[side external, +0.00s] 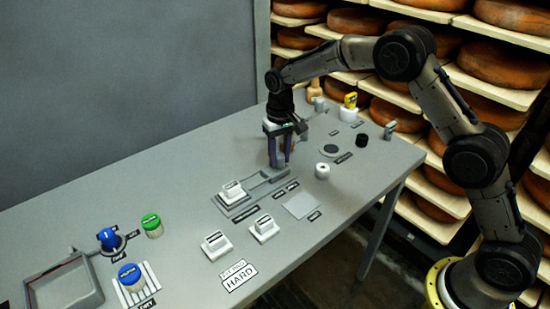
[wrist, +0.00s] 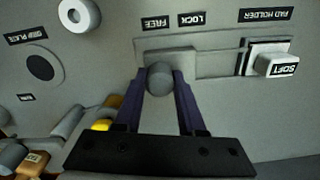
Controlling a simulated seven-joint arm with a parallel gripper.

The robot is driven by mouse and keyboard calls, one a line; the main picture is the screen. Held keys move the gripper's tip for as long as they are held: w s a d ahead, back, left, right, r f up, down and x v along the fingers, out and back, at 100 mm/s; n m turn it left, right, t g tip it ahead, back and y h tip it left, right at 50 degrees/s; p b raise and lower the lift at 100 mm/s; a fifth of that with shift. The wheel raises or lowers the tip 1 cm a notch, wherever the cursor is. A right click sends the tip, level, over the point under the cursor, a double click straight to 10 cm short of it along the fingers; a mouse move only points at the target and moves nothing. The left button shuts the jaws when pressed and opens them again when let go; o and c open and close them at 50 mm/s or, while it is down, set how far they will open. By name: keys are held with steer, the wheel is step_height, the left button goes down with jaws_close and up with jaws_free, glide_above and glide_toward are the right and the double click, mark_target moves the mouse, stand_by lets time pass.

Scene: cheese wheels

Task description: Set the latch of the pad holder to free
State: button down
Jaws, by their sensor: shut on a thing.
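The pad holder (side external: 251,198) is a grey plate on the table with a long slot, also in the wrist view (wrist: 215,64). A white pad marked SOFT (wrist: 277,65) sits at one end, also in the side view (side external: 232,191). The latch knob (wrist: 160,78) is round and grey, at the other end of the holder. In the wrist view it lines up with the FREE label (wrist: 157,23), left of the LOCK label (wrist: 191,19). My gripper (wrist: 160,84) is shut on the knob, one purple finger on each side. In the side view my gripper (side external: 279,163) points down and hides the knob.
Blue and green knobs and a tray (side external: 64,284) are at left.

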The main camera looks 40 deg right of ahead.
steer(key=shift+d, duration=0.35)
steer(key=c, duration=0.8)
jaws_free()
steer(key=shift+r, duration=0.1)
steer(key=shift+c, duration=0.2)
steer(key=o, duration=0.3)
steer(key=shift+a, duration=0.1)
steer(key=shift+o, duration=0.2)
step_height(320, 180, up, 14)
